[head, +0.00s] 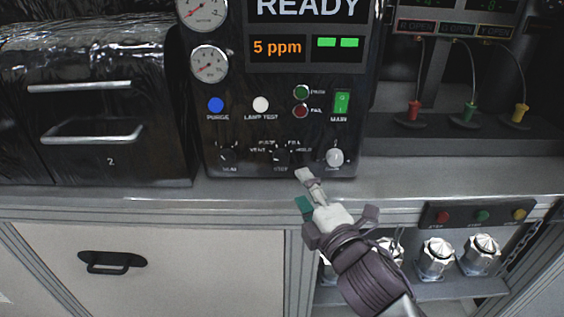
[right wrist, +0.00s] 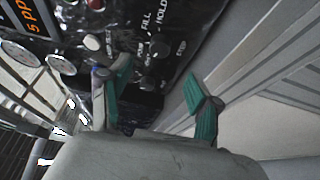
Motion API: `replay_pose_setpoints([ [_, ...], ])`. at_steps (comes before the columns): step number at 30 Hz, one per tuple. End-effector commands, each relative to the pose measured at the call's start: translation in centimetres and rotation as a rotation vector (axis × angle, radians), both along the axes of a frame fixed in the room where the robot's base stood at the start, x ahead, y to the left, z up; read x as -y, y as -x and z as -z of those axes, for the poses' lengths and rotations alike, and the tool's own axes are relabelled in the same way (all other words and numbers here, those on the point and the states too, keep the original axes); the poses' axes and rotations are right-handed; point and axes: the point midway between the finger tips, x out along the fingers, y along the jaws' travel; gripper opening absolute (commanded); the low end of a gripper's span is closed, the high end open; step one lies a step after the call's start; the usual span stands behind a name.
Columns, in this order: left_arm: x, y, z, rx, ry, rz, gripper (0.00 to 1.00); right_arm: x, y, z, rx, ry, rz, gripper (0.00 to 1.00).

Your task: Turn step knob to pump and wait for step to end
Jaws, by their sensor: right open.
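The step knob (head: 281,156) is a small dark knob low on the black control panel, with labels such as VENT, FILL and HOLD around it. Its pointer direction is too dark to tell. The display (head: 304,12) reads READY. My right gripper (head: 304,191) is open, just below and slightly right of the knob, in front of the panel's lower edge. In the right wrist view, the knob (right wrist: 159,47) lies beyond the gap between the green-padded fingers (right wrist: 158,73), apart from them. My left gripper is not in view.
A dark knob (head: 227,157) and a pale knob (head: 335,157) flank the step knob. Above are a blue purge button (head: 216,105), a white lamp test button (head: 261,104) and a green main switch (head: 341,104). A counter edge (head: 240,196) runs below the panel.

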Motion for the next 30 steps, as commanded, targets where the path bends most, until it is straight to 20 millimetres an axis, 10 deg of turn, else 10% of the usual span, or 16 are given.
replay_pose_setpoints([
  [13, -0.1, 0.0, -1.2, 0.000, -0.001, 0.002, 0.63, -3.3, -7.8, -0.1, -0.002, -0.002, 0.000, 0.63],
  [26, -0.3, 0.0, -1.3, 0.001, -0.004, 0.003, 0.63, -3.7, -8.9, 0.0, -0.001, -0.002, -0.001, 0.63],
  [30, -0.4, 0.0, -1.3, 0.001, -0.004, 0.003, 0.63, -3.7, -8.9, 0.0, -0.001, -0.002, -0.001, 0.44],
])
